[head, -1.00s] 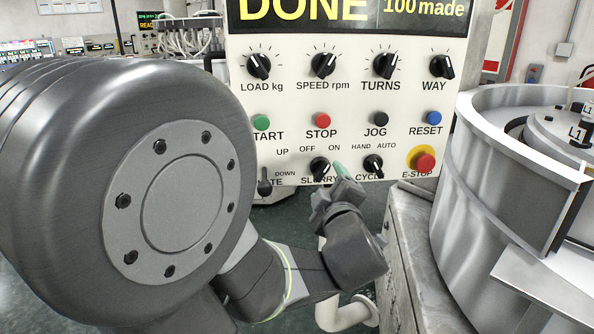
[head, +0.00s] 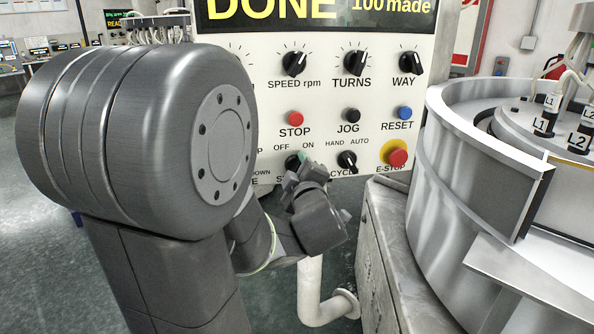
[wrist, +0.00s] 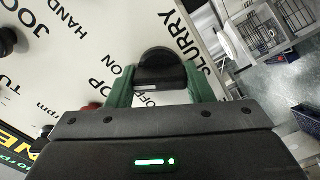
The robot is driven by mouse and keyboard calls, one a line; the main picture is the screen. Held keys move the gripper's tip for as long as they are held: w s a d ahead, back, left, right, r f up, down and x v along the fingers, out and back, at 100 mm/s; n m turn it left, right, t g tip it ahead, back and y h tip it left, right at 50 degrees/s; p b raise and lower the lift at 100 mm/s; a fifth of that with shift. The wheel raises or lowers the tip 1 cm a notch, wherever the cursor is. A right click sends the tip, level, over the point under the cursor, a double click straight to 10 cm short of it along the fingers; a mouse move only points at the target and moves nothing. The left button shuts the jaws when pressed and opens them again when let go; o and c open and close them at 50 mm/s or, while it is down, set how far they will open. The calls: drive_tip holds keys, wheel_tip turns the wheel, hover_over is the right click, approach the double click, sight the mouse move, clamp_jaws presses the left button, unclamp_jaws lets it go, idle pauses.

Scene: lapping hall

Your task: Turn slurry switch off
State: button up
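The slurry switch (wrist: 160,62) is a black knob on the white control panel, with the label SLURRY beside it in the wrist view. In the head view my gripper (head: 303,168) is at this knob and covers most of it, with the OFF and ON marks above. In the wrist view the two green fingers of my gripper (wrist: 161,86) stand on either side of the knob, very close to its edges. I cannot tell whether they press on it or only straddle it. The knob's pointer direction is not clear.
The CYCLE knob (head: 347,161) is just right of my gripper, and the red E-STOP (head: 398,157) is further right. STOP (head: 295,118) and JOG (head: 352,115) buttons are above. A large metal drum (head: 450,190) stands at the right. A white pipe (head: 312,290) is below.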

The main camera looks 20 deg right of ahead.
drive_tip(key=shift+f+b, duration=0.1)
drive_tip(key=shift+b, duration=0.35)
drive_tip(key=shift+c, duration=0.5)
drive_tip(key=shift+o, duration=0.2)
drive_tip(key=shift+f+n+b, duration=0.15)
drive_tip(key=shift+n+b, duration=0.45)
drive_tip(key=shift+b, duration=0.3)
drive_tip(key=n+b, duration=0.3)
drive_tip(key=b, duration=0.2)
drive_tip(key=shift+f, duration=0.1)
drive_tip(key=n+b, duration=0.4)
drive_tip(key=shift+n+b, duration=0.3)
drive_tip(key=shift+b, duration=0.1)
drive_tip(key=shift+r+n+b, duration=0.2)
drive_tip(key=shift+n+b, duration=1)
drive_tip(key=shift+n, duration=0.3)
